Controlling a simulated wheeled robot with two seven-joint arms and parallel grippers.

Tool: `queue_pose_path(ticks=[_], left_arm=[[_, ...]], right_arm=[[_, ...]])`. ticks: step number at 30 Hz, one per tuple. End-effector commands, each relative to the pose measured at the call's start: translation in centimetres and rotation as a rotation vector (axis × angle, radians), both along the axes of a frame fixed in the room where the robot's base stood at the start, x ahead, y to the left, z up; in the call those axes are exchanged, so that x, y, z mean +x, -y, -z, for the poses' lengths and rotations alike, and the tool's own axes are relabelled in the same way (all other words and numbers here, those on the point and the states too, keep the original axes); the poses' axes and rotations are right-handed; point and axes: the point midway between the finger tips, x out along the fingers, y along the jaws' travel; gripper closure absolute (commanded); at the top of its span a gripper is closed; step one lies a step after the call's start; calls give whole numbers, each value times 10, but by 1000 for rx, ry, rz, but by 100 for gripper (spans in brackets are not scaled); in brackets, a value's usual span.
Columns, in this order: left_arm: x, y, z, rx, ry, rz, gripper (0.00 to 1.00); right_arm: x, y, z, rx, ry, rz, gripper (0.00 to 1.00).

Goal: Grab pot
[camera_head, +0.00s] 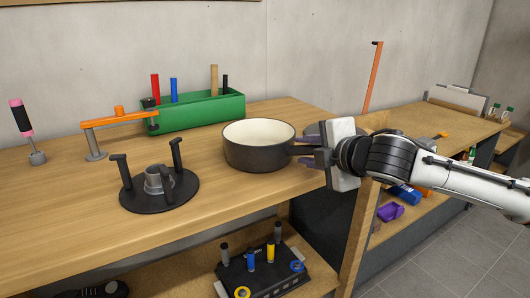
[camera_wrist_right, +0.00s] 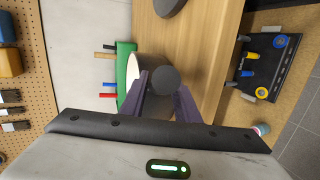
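The pot (camera_head: 258,156) is dark outside and cream inside. It stands upright on the wooden workbench, near its right end, with its dark handle (camera_head: 302,149) pointing right. In the right wrist view the dark round end of the handle (camera_wrist_right: 164,80) shows between the two fingers (camera_wrist_right: 163,97). I cannot tell whether either finger touches the handle. My left gripper is not in view.
A green tool box (camera_head: 195,112) stands behind the pot. A black round stand (camera_head: 140,196) and an orange-armed fixture (camera_head: 110,121) are to the left. A lower shelf carries a black tray (camera_head: 291,277). The bench's front edge is close to the pot.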

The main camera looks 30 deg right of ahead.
Motion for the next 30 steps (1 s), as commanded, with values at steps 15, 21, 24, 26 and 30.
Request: queue_pose_path(ticks=[15,21,24,26,30], left_arm=[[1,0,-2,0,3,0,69],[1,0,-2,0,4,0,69],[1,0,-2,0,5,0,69],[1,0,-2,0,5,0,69],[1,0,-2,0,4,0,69]], right_arm=[[3,0,1,0,0,1,100],[3,0,1,0,0,1,100],[3,0,1,0,0,1,100],[3,0,1,0,0,1,100],[2,0,1,0,0,1,100]])
